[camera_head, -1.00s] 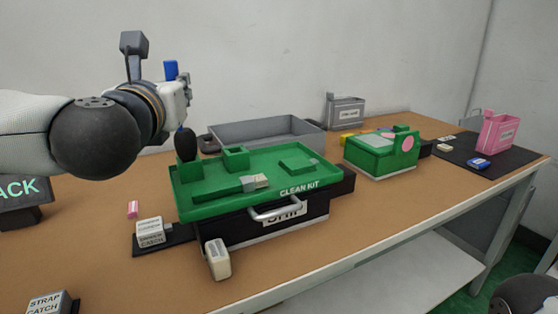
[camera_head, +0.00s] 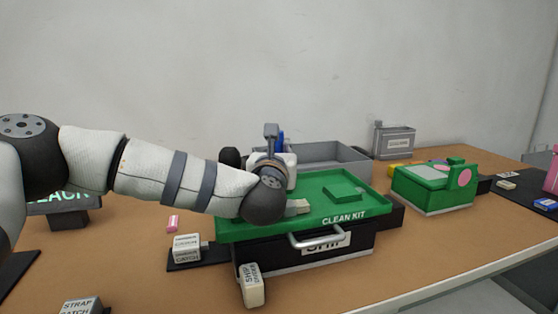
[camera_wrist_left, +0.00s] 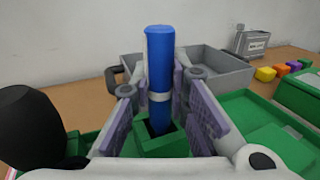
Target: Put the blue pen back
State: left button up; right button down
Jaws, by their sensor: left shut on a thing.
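The blue pen (camera_wrist_left: 159,62) stands upright between the fingers of my left gripper (camera_wrist_left: 160,98), which is shut on it around its pale band. Its top also shows behind my wrist in the head view (camera_head: 281,140). Its lower end lines up with the dark square opening of the green holder (camera_wrist_left: 166,142); I cannot tell how deep it reaches in. The holder belongs to the green clean kit tray (camera_head: 340,207) and is hidden by my arm in the head view. My right gripper is not in view.
A black rounded knob (camera_wrist_left: 28,130) stands close left of the gripper. A grey bin (camera_head: 345,157) lies behind the tray. A green box with a pink disc (camera_head: 434,187) is to the right. Small labelled blocks (camera_head: 187,248) sit at the front left.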

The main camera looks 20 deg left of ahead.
pick_arm(q)
jog(key=shift+f, duration=0.85)
jog(key=shift+f, duration=0.2)
jog(key=o, duration=0.8)
jog(key=shift+r, duration=0.1)
